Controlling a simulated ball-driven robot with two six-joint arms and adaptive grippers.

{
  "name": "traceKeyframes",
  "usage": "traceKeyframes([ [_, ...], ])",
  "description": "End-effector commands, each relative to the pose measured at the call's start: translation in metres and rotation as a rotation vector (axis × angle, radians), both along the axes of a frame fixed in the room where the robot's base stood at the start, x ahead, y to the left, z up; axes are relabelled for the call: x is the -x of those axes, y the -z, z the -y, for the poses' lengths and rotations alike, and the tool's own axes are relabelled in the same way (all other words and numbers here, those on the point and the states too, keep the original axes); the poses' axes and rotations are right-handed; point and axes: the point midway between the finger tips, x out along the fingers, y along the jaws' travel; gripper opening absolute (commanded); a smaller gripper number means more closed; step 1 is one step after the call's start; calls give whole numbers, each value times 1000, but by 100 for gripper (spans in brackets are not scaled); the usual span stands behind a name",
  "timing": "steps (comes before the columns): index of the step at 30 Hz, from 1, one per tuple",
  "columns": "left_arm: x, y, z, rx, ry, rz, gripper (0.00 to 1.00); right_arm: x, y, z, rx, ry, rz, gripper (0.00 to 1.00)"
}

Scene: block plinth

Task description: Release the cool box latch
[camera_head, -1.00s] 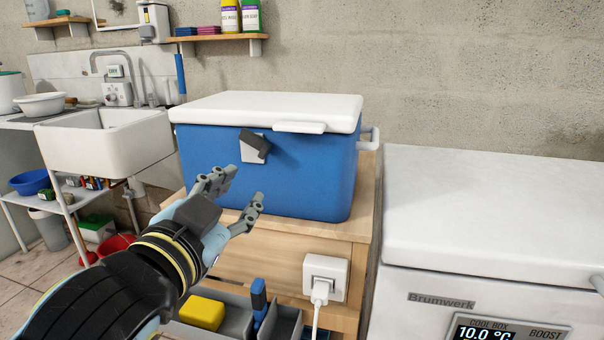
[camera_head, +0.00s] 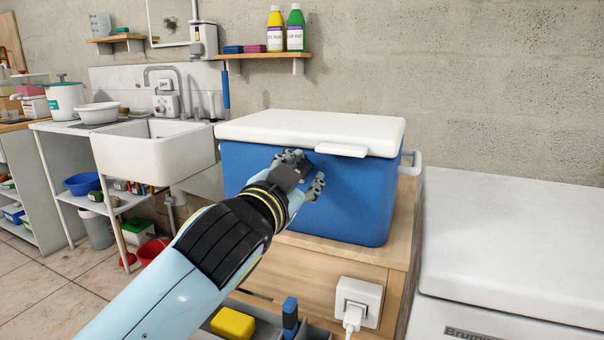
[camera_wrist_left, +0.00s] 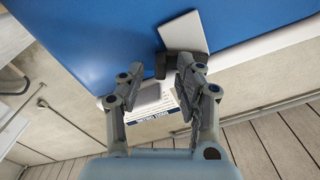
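The blue cool box (camera_head: 350,208) with its white lid (camera_head: 310,130) stands on a wooden plinth (camera_head: 330,262). The lid lies flat on the box. In the left wrist view, the dark latch (camera_wrist_left: 161,66) sits on a pale plate (camera_wrist_left: 182,32) on the blue wall. My left gripper (camera_head: 304,172) is at the box front and hides most of the latch in the head view. It also shows in the left wrist view (camera_wrist_left: 163,72), its fingers apart with the latch at and between their tips. I cannot tell whether they touch it. My right gripper is not in view.
A white chest appliance (camera_head: 515,240) stands right of the plinth. A white socket (camera_head: 358,301) with a plug is on the plinth's front. A yellow block (camera_head: 233,324) lies in a grey tray below. A sink (camera_head: 155,150) is at the left.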

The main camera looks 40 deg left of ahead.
Motion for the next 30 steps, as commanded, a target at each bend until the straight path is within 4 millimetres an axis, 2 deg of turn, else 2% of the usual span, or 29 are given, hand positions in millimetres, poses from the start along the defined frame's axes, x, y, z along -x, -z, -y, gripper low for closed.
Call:
traceKeyframes([
  [4,0,0,0,0,0,0,35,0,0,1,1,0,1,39],
  [5,0,0,0,0,0,0,32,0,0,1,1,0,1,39],
  [12,0,0,0,0,0,0,1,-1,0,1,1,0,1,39],
  [20,0,-1,1,26,0,7,0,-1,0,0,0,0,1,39],
  [27,0,-10,2,281,0,68,0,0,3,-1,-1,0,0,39],
  [30,0,-12,2,317,-1,76,0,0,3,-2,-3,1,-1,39],
])
